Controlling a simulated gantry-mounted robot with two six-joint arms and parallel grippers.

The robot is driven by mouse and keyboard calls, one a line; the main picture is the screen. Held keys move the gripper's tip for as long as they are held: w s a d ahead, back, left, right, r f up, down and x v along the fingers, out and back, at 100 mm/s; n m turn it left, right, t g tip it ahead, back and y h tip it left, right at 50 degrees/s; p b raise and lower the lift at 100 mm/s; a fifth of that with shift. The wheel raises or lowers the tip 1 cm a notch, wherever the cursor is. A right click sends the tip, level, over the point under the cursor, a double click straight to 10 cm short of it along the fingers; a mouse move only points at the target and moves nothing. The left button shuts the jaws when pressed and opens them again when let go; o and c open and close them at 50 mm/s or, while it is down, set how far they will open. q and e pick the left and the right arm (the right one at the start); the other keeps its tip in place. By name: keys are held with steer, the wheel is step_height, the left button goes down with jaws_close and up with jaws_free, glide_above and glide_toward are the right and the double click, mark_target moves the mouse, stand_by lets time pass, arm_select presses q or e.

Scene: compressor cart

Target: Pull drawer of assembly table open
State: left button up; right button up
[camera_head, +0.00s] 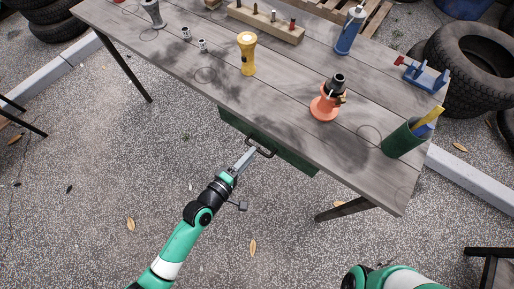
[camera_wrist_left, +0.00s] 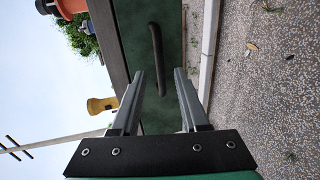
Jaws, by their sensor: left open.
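The assembly table (camera_head: 290,100) has a grey plank top. Its green drawer (camera_head: 294,160) hangs under the front edge, its front close under the tabletop. A dark bar handle (camera_head: 262,147) is on the drawer front. My left gripper (camera_head: 250,153) is at the handle in the head view. In the left wrist view the open left gripper (camera_wrist_left: 158,72) has its two fingers apart, with the handle (camera_wrist_left: 156,58) between their tips. I cannot tell whether a finger touches the handle. Of my right arm only a green and white link shows, at the bottom right; its gripper is out of view.
On the tabletop stand a yellow tool (camera_head: 247,55), an orange item (camera_head: 324,106), a green cup (camera_head: 402,140), a blue bottle (camera_head: 349,32) and a blue vise (camera_head: 426,76). A table leg (camera_head: 347,209) stands right of the drawer.

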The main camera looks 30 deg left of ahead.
arm_select(q)
steer(key=b+x, duration=0.1)
steer(key=x, duration=0.3)
steer(key=shift+w+f, duration=0.1)
steer(key=shift+w, duration=0.05)
jaws_close()
stand_by(1.2)
